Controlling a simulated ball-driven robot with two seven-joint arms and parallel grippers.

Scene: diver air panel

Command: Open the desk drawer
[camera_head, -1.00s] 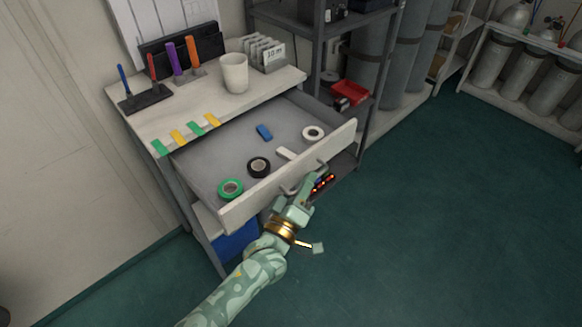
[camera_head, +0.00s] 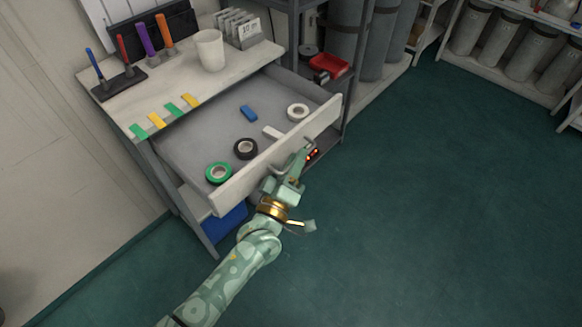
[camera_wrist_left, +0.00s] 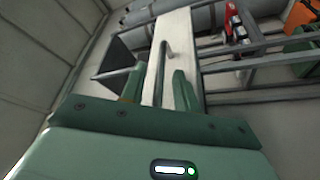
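The desk drawer (camera_head: 281,153) is pulled well out of the desk (camera_head: 190,112), and its inside shows. My left gripper (camera_head: 296,163) is at the handle on the drawer's front. In the left wrist view, the bar handle (camera_wrist_left: 161,72) runs between the two fingers of my left gripper (camera_wrist_left: 159,88). The fingers stand apart, with a visible gap on each side of the bar. The head view partly hides the handle behind the gripper. My right gripper is not in view.
A white cup (camera_head: 210,50) stands on the desk. A grey shelf rack is right of the desk. The green floor in front is clear.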

